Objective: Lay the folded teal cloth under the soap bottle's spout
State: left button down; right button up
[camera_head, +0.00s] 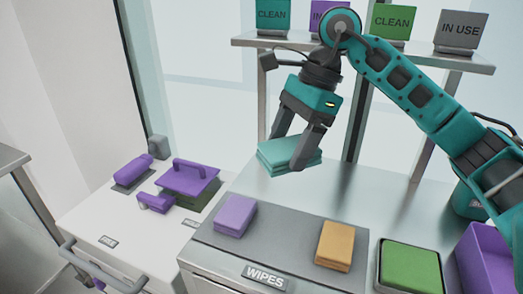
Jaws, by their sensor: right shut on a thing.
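The folded teal cloth (288,153) is a flat, layered square. My right gripper (296,142) is shut on it and holds it in the air above the back of the metal counter, one finger on each side. A purple, bottle-like thing (132,169) lies on a dark pad on the white cabinet top at left; I cannot tell for sure that it is the soap bottle, and no spout is clear on it. My left gripper is not in view.
A purple folded cloth (235,216) and an orange one (335,244) lie on the grey mat (284,240) marked WIPES. A green-filled tray (410,266) and a purple bin (485,262) stand at right. A purple lidded box (189,178) stands left. A sign shelf (400,54) spans the back.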

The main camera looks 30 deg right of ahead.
jog(key=shift+r, duration=0.3)
jog(key=a+f+n+g+h, duration=0.2)
jog(key=a+f+n, duration=0.1)
jog(key=f+n, duration=0.4)
jog(key=a+f+n+g+h, duration=0.2)
jog(key=f+n, duration=0.5)
jog(key=n, duration=0.5)
jog(key=shift+s+a+g+h, duration=0.3)
jog(key=shift+a+g, duration=0.1)
jog(key=shift+a, duration=0.45)
